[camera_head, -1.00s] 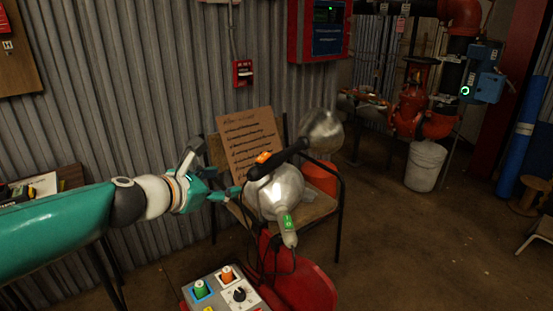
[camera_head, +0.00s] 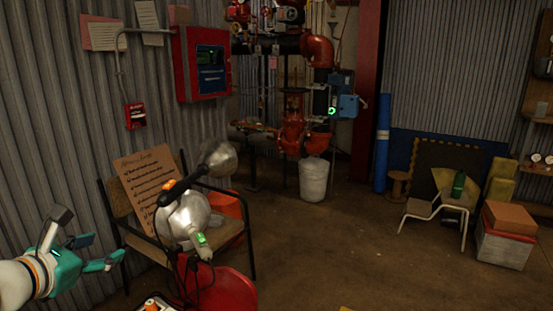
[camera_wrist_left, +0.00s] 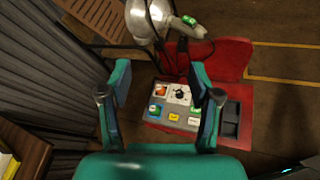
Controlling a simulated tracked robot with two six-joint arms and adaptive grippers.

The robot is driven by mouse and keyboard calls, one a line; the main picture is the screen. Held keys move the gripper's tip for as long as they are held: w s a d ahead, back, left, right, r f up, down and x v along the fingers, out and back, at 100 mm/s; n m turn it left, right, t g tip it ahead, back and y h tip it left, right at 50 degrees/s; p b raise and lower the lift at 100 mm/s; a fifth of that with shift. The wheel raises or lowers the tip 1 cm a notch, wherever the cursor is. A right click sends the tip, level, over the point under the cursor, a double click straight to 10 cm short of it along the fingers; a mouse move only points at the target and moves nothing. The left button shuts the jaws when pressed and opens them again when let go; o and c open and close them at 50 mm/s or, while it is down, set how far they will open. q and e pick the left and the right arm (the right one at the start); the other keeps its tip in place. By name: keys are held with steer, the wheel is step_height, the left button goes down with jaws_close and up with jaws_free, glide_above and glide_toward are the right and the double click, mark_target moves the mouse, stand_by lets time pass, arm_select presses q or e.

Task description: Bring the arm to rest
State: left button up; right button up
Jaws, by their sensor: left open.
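My left gripper (camera_head: 106,247) is at the lower left of the head view, its teal fingers apart and nothing between them. It is left of and below a lamp (camera_head: 183,216) with silver bowl-shaped reflectors, apart from it in the picture. In the left wrist view the two fingers (camera_wrist_left: 161,75) are spread wide. Beyond them show a control box (camera_wrist_left: 178,108) with coloured buttons and a dark knob, and the lamp (camera_wrist_left: 148,18). Most of the left arm is outside the head view. My right gripper does not show.
A chair (camera_head: 250,240) with a handwritten board (camera_head: 147,187) stands by the corrugated wall. Behind are a red cabinet (camera_head: 203,62), red valve pipework (camera_head: 292,135) and a white bucket (camera_head: 314,179). The floor at centre right is open, up to a pale chair (camera_head: 418,208) and boxes (camera_head: 505,237).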

arm_select(q)
steer(key=s+d+f+m+g, duration=0.2)
steer(key=d+f+m+g, duration=0.15)
steer(key=f, duration=0.75)
steer(key=s+d+f+m+g, duration=0.1)
steer(key=d+f+m+g, duration=0.3)
steer(key=f, duration=0.7)
steer(key=s+d+f+m, duration=0.2)
steer(key=f+m, duration=0.4)
steer(key=f, duration=0.6)
steer(key=s+d+f+m+g+h, duration=0.1)
steer(key=s+d+f+m+g, duration=0.2)
steer(key=s+d+f+m, duration=0.35)
steer(key=s+d+f+m+g+h, duration=0.15)
steer(key=s+d+f+m, duration=0.25)
steer(key=s+f+m, duration=0.5)
steer(key=s+r+p, duration=0.3)
steer(key=r+p, duration=2.2)
steer(key=p, duration=0.1)
steer(key=shift+d+r+g, duration=0.15)
steer(key=shift+d+g, duration=0.15)
steer(key=shift+g, duration=0.1)
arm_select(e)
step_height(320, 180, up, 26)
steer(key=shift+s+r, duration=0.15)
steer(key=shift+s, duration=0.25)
